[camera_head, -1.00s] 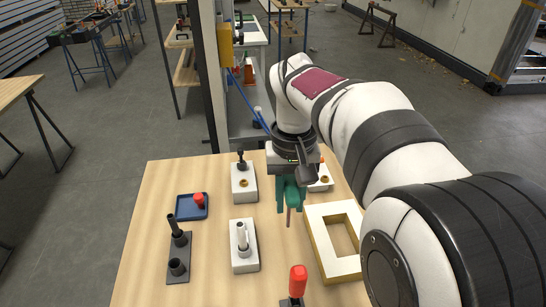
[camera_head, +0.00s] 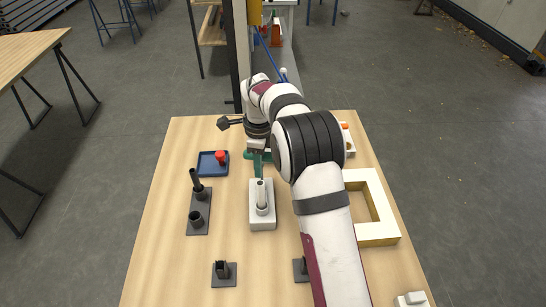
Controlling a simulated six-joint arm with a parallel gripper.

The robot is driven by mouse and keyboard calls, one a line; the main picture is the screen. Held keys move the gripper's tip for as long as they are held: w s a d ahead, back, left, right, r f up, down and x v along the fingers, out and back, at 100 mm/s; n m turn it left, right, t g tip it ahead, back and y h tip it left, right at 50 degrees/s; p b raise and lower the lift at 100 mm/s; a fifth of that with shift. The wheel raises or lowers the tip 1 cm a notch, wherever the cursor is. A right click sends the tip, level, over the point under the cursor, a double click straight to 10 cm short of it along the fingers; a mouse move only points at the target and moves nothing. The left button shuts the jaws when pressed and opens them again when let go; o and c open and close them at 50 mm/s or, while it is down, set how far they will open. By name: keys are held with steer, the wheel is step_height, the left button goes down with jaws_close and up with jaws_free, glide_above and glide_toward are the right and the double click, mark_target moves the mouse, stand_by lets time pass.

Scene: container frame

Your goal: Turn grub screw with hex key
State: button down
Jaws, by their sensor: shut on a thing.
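My gripper (camera_head: 258,157) is over the back middle of the table. Its green fingers point down and are shut on what looks like the hex key, which is mostly hidden by them and my arm. The key's tip cannot be made out. Just in front of the fingers stands a white block (camera_head: 262,218) with an upright pale metal cylinder (camera_head: 262,195) on it. I cannot tell whether the fingers touch the block or are behind it. No grub screw can be made out. My arm crosses the right half of the table and hides part of it.
A blue tray (camera_head: 204,168) holds a red piece (camera_head: 221,157). A dark plate (camera_head: 197,225) carries two dark tubes. Small dark holders (camera_head: 223,272) stand in front. A white-topped wooden frame (camera_head: 378,232) and a white block with an orange part (camera_head: 346,127) lie right.

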steer(key=shift+a+f+m, duration=0.1)
steer(key=shift+f+m, duration=0.2)
steer(key=shift+m, duration=0.1)
steer(key=shift+w+m, duration=0.1)
steer(key=shift+m, duration=0.6)
steer(key=m, duration=0.4)
steer(key=shift+m, duration=0.4)
steer(key=m, duration=0.6)
steer(key=shift+w, duration=0.15)
steer(key=shift+r, duration=2.05)
